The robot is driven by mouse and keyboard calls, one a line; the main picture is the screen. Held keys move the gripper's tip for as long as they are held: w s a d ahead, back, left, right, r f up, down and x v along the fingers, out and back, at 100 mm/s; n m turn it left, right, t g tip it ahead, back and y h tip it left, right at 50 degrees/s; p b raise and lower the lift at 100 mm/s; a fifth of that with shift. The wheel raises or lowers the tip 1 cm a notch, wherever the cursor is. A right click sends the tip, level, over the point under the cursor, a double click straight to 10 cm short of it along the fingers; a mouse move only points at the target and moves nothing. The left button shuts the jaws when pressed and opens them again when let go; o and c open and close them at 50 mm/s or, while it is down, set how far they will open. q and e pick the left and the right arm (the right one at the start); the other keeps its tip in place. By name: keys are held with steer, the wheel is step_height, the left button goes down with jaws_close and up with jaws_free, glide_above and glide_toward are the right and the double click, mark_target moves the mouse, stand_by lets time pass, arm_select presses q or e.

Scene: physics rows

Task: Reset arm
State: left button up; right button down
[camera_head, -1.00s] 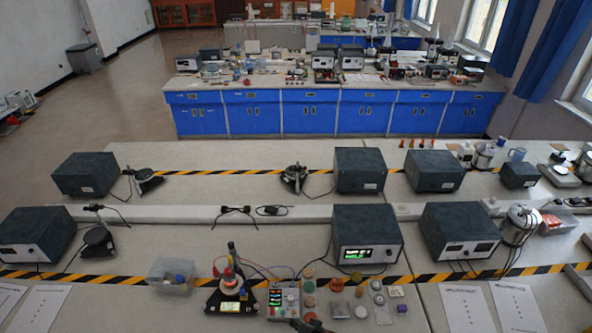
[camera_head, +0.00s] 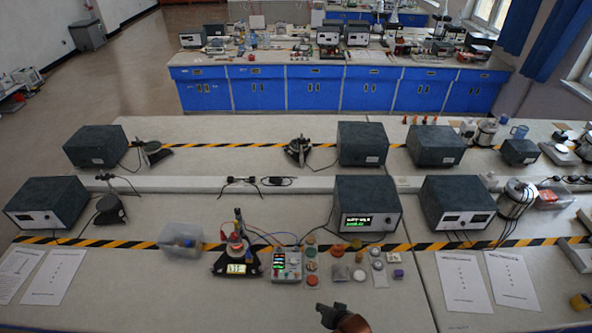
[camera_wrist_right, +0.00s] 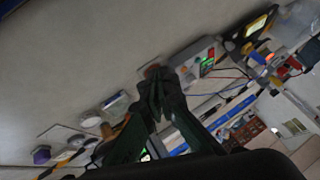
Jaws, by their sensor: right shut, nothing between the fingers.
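My right gripper (camera_head: 326,310) shows at the bottom middle of the head view, over the near part of the bench and in front of the small instruments. In the right wrist view its dark fingers (camera_wrist_right: 160,88) are together with nothing between them. My left gripper is not in view.
A black device with a lit yellow display (camera_head: 236,268), a grey control box (camera_head: 286,266) and several small jars stand beyond the right gripper. A clear bin (camera_head: 181,240) is to their left. Paper sheets (camera_head: 462,282) lie right.

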steer(key=s+d+r+n+g+h, duration=0.1)
steer(key=s+d+r+h, duration=0.15)
steer(key=s+d, duration=0.6)
steer(key=s+d+r+g+h, duration=0.1)
steer(key=s+d+r, duration=0.3)
steer(key=s+d, duration=0.4)
steer(key=s+d+r+n+g+h, duration=0.1)
steer(key=s+d+r, duration=0.2)
steer(key=s+d, duration=0.55)
step_height(320, 180, down, 42)
steer(key=g+b, duration=0.2)
steer(key=b, duration=1)
arm_select(q)
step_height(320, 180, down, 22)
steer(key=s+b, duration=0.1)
steer(key=b, duration=0.8)
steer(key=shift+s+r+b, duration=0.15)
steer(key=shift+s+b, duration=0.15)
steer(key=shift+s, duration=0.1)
arm_select(e)
steer(key=s+f, duration=0.9)
steer(key=f, duration=0.4)
steer(key=s+f+n+g, duration=0.1)
steer(key=s+f, duration=0.9)
steer(key=f, duration=0.4)
steer(key=shift+a+f, duration=0.15)
steer(key=shift+y, duration=0.25)
